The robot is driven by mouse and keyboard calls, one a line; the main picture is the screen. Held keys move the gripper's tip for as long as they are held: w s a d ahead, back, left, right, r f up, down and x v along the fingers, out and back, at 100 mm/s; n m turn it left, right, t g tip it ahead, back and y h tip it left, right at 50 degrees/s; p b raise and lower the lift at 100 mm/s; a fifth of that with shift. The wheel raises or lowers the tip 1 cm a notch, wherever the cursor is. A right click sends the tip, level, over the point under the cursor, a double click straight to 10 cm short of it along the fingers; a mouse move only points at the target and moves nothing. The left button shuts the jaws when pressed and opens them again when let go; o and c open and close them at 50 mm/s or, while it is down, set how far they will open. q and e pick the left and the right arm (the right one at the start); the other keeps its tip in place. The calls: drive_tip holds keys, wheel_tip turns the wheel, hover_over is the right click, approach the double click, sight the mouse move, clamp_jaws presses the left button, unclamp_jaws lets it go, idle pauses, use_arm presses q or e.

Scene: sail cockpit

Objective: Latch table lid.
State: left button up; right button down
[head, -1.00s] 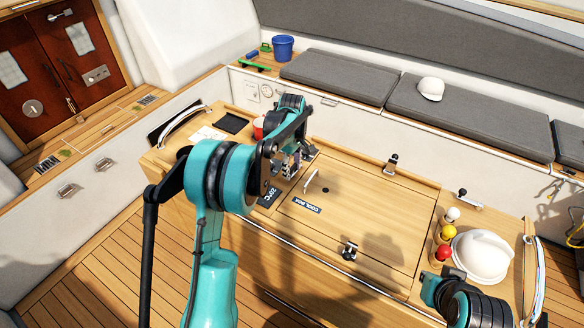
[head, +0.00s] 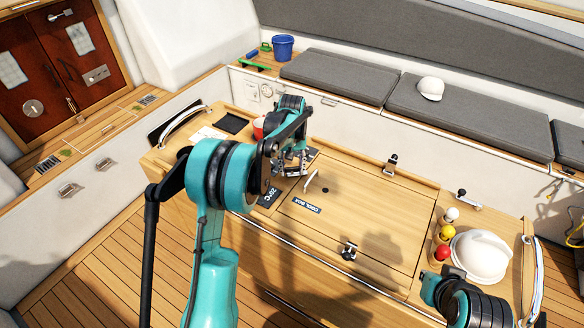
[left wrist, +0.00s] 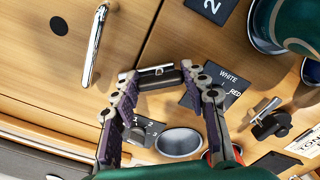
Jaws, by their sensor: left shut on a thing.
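The wooden table lid (head: 365,215) marked COOL BOX lies flat and closed in the table top. Its upright metal handle (head: 309,184) also shows in the left wrist view (left wrist: 95,45). My left gripper (head: 291,163) is low over the far-left part of the lid. In the left wrist view its fingers (left wrist: 162,82) are shut on a small black-and-silver latch piece (left wrist: 152,76) beside the lid seam. The gripper and arm hide that latch in the head view. Two other latches sit at the far edge (head: 390,164) and near edge (head: 349,250) of the lid.
A red cup (head: 259,128) stands left of my gripper; a dark label (left wrist: 232,82) lies close to the fingers. Balls (head: 449,232) and a white helmet (head: 481,255) are at the table's right end. My right arm shows at bottom right. Bench cushions (head: 340,76) lie behind.

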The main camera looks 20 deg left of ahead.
use_arm(q)
drive_tip(key=m, duration=0.3)
drive_tip(key=shift+f+m, duration=0.1)
drive_tip(key=shift+m, duration=0.3)
drive_tip(key=shift+s+m, duration=0.1)
drive_tip(key=shift+m, duration=1.7)
drive_tip(key=o, duration=1.2)
wheel_tip(320, 180, up, 12)
